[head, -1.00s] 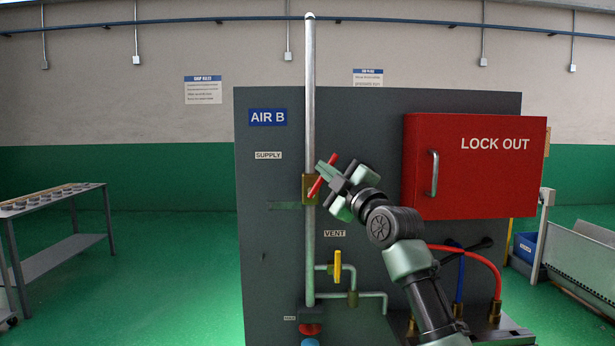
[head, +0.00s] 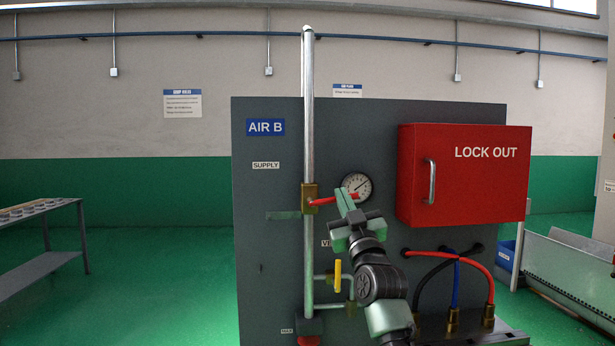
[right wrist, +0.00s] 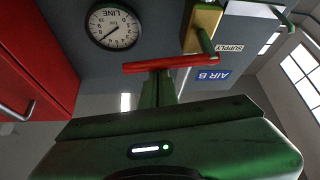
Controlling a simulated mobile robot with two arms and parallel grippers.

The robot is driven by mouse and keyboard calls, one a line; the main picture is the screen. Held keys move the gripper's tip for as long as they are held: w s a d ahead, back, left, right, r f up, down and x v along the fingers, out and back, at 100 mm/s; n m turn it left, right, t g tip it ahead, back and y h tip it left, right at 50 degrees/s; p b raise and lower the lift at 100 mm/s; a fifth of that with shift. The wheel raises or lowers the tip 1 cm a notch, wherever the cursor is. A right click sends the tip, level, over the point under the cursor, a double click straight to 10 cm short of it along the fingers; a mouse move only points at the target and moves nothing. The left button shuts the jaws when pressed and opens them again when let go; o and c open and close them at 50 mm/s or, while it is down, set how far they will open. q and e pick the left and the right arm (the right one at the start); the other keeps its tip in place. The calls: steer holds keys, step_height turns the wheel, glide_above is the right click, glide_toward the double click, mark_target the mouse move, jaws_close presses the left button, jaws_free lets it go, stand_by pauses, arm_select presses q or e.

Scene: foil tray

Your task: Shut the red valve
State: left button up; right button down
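The red valve is a brass body (head: 310,192) on the upright pipe, with a red lever (head: 322,201) pointing right, nearly level and across the pipe. In the right wrist view the lever (right wrist: 150,66) runs across the tips of my right gripper (right wrist: 163,82). The right gripper (head: 345,199) is at the lever's outer part, with red showing on both sides of it. Its fingers look close together; they touch or nearly touch the lever, and a grip around it cannot be made out. My left gripper is not in view.
A dial gauge (head: 357,186) sits just behind the gripper. The red LOCK OUT box (head: 465,190) stands out from the panel on the right. A yellow handle (head: 338,275) and hoses (head: 470,262) are below. A grey table (head: 62,240) is at the far left.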

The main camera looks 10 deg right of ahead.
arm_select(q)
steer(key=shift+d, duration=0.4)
arm_select(e)
steer(key=shift+d+f, duration=0.15)
steer(key=shift+f, duration=0.3)
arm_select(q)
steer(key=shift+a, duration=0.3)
arm_select(e)
steer(key=shift+f, duration=0.2)
